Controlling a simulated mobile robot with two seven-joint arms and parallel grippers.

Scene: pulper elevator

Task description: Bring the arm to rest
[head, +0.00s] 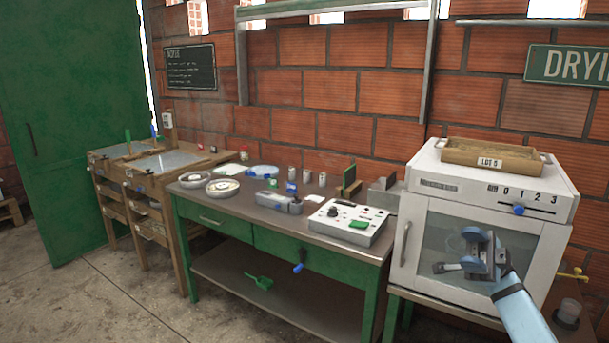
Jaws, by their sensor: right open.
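My right gripper (468,257) is in front of the glass door of a white oven-like cabinet (558,245) at the right. Its arm comes in from the lower right. The gripper is open, and I see nothing between its fingers. Whether it touches the door I cannot tell. The cabinet door looks shut. My left gripper is not in view.
A wooden tray labelled LOT 5 (492,155) sits on the cabinet. A workbench (285,221) left of it holds a white control box (346,222), dishes and small containers. Wooden cabinets (150,170) and a green door (70,120) stand farther left. Floor at lower left is clear.

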